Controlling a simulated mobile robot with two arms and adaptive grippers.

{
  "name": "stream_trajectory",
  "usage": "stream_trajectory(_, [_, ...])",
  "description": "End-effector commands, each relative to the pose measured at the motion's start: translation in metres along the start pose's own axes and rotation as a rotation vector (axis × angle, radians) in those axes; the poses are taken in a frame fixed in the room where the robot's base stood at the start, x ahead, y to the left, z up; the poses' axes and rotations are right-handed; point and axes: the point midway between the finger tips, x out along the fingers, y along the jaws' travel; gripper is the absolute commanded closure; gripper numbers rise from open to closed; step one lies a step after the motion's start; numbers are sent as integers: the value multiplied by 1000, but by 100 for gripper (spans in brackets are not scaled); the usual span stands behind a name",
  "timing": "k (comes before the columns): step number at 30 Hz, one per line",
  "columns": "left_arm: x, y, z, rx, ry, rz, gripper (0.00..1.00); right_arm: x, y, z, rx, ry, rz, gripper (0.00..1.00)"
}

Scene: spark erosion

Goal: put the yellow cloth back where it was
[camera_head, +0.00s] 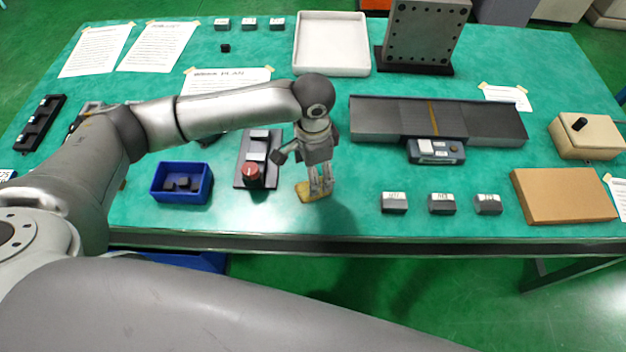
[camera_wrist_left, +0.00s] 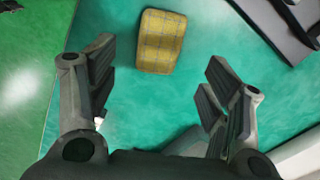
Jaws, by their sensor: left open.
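The yellow cloth (camera_head: 304,193) lies flat on the green table near its front edge, and my left gripper partly hides it in the head view. In the left wrist view the cloth (camera_wrist_left: 161,41) is a small checked yellow piece, ahead of and between the fingers. My left gripper (camera_head: 320,192) points down over the cloth, open and empty. Its fingers (camera_wrist_left: 157,88) are spread wide in the wrist view, with bare table between them. My right gripper is not in view.
A dark control box with a red knob (camera_head: 253,170) stands just left of the cloth. Further left is a blue bin (camera_head: 209,187) with dark pieces. Grey blocks (camera_head: 394,203) and a brown board (camera_head: 563,195) lie to the right. The table between gripper and blocks is clear.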

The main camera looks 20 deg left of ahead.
Motion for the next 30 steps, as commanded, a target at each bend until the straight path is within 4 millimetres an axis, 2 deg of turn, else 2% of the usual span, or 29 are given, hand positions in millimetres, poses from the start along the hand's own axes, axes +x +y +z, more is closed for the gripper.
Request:
stream_trajectory(3, [-24, 0, -1, 0, 3, -1, 27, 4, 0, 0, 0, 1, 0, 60])
stream_trajectory(6, [-40, 0, -1, 1, 2, -1, 27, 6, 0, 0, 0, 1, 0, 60])
stream_trajectory(10, [-53, 0, 0, 0, 1, 0, 27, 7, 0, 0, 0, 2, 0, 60])
stream_trajectory(30, [-57, 0, 0, 0, -1, 1, 27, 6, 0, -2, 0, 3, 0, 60])
